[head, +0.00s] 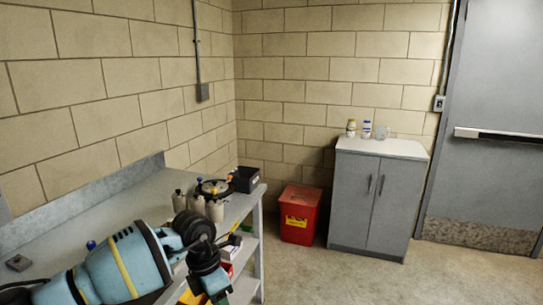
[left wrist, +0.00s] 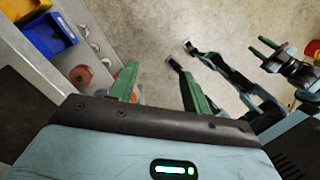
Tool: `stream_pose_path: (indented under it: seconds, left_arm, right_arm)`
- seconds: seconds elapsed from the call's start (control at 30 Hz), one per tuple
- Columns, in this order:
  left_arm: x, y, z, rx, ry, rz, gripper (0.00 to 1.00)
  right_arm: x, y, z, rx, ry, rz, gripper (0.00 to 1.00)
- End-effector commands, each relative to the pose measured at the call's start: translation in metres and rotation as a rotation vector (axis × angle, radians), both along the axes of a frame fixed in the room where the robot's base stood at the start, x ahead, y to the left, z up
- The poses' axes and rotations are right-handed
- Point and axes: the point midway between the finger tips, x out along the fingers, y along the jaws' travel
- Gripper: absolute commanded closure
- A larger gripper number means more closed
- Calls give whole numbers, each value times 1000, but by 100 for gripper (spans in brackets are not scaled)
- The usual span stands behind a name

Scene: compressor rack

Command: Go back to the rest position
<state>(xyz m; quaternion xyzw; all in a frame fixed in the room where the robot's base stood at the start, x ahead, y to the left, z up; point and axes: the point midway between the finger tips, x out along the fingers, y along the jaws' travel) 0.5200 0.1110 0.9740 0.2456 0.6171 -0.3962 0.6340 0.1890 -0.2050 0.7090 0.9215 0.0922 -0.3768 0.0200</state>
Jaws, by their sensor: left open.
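In the left wrist view my left gripper (left wrist: 158,80) has its two green fingers spread wide, with only bare floor between them. In the head view my light blue left arm reaches over the near end of the grey workbench (head: 150,195), and I cannot make out its fingers there. Green fingers at the right of the left wrist view look like my right gripper (left wrist: 260,46); I cannot tell how far apart they are. My right arm does not show in the head view.
Bottles (head: 216,208), a round dark-rimmed item (head: 213,187) and a black box (head: 244,179) stand on the bench's far end. Blue (left wrist: 47,36) and yellow (left wrist: 20,8) bins sit on a shelf. A red bin (head: 300,214) and grey cabinet (head: 378,195) stand beyond. Floor right of the bench is clear.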

Motion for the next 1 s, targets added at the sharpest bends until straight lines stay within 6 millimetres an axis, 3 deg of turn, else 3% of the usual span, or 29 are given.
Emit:
stream_pose_path:
  seconds: [0.1, 0.27, 0.4, 0.53, 0.67, 0.77, 0.87, 1.0]
  left_arm:
    - [-27, -38, -22, -169, 77, 0, 51]
    - [-70, -97, -36, -464, 209, 45, 51]
    - [-107, -144, -31, -769, 360, 157, 51]
    - [-127, -170, -18, -1033, 503, 321, 51]
    - [-133, -177, -5, -1268, 646, 537, 51]
    - [-130, -170, -2, -1424, 752, 737, 51]
    - [-125, -153, -7, -1555, 851, 961, 51]
    - [-119, -118, -32, -1688, 980, 1316, 51]
  right_arm:
    - [1, 0, 0, 0, -2, 0, 64]
    - [4, 1, 2, 2, -8, -1, 64]
    - [3, 1, 1, 2, -6, -1, 64]
    - [1, 1, 0, 1, -2, -1, 64]
    - [1, 1, 0, 1, -2, -1, 64]
    - [1, 0, 0, 1, -2, -1, 64]
    - [1, 0, 0, -1, -1, 1, 64]
    - [0, -1, -1, -2, -1, 4, 64]
